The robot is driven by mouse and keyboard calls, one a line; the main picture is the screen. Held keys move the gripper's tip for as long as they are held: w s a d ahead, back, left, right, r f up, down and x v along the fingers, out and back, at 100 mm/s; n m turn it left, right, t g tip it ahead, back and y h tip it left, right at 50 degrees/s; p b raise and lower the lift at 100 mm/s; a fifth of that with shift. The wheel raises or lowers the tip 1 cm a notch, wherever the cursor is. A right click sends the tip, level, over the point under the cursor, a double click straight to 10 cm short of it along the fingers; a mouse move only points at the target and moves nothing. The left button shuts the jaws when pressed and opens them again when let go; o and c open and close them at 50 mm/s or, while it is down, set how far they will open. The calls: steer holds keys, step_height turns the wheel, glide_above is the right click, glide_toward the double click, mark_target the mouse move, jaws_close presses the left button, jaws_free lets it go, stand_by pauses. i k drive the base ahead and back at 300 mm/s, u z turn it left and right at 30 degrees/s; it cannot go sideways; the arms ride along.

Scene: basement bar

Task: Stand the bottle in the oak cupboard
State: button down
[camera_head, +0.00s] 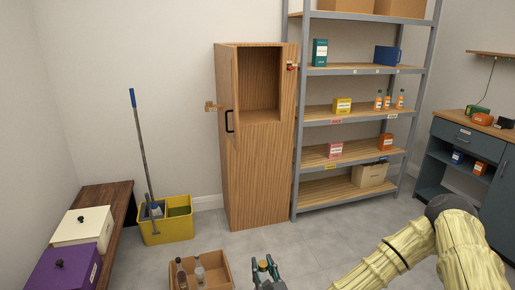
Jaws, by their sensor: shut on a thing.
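The oak cupboard (262,175) stands against the back wall, tall and narrow. Its upper compartment (258,82) is open to view and looks empty. A door with a black handle (229,121) stands open at its left side. My gripper (265,266) is low in the picture, in front of the cupboard and right of an open cardboard box (222,262). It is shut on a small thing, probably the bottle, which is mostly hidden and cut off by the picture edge. Other bottles (199,272) stand in the box.
A metal shelf rack (350,120) with boxes and orange bottles stands right of the cupboard. A yellow mop bucket (166,226) and a bench (122,205) with lidded boxes are left. A dark workbench (470,135) is far right.

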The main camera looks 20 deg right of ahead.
mark_target(249, 117)
steer(key=z, duration=0.45)
steer(key=i, duration=0.6)
steer(key=z, duration=0.95)
steer(key=i, duration=1.7)
steer(key=u, duration=0.75)
steer(key=i, duration=0.6)
steer(key=u, duration=0.6)
